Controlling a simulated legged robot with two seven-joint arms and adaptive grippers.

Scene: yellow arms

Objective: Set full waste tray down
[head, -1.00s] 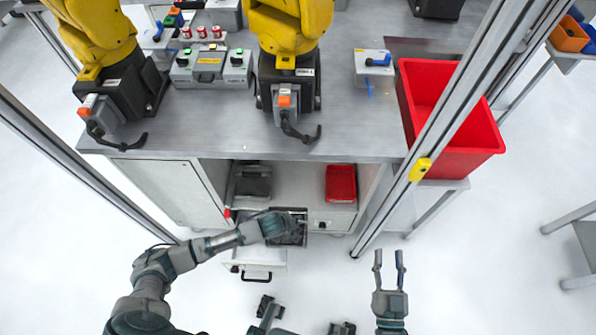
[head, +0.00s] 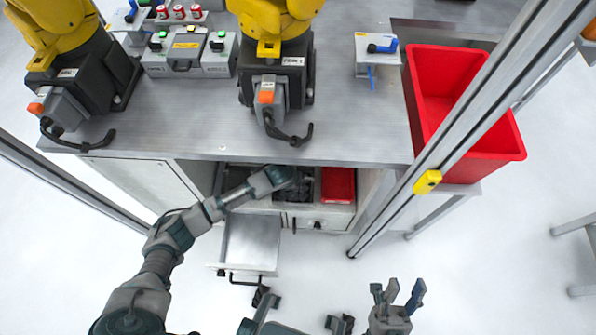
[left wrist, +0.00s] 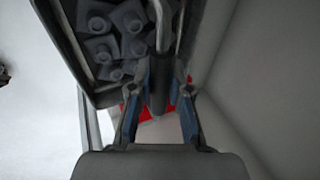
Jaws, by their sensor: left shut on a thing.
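The waste tray (left wrist: 95,75), dark grey and filled with dark knobbed parts, fills the upper left of the left wrist view. My left gripper (left wrist: 160,88) is shut on the tray's bar-like handle. In the head view the tray (head: 298,190) is at the cabinet opening under the workbench, just left of a red tray (head: 338,185), partly hidden by my left gripper (head: 288,177). I cannot tell whether it touches the shelf. My right gripper (head: 402,293) is open and empty over the floor at lower right.
An open, empty drawer (head: 252,243) sticks out below the cabinet. Another dark tray (head: 234,178) sits on the shelf at left, partly behind my arm. The bench edge overhangs the shelf. A metal post (head: 400,195) and a large red bin (head: 465,150) stand at right.

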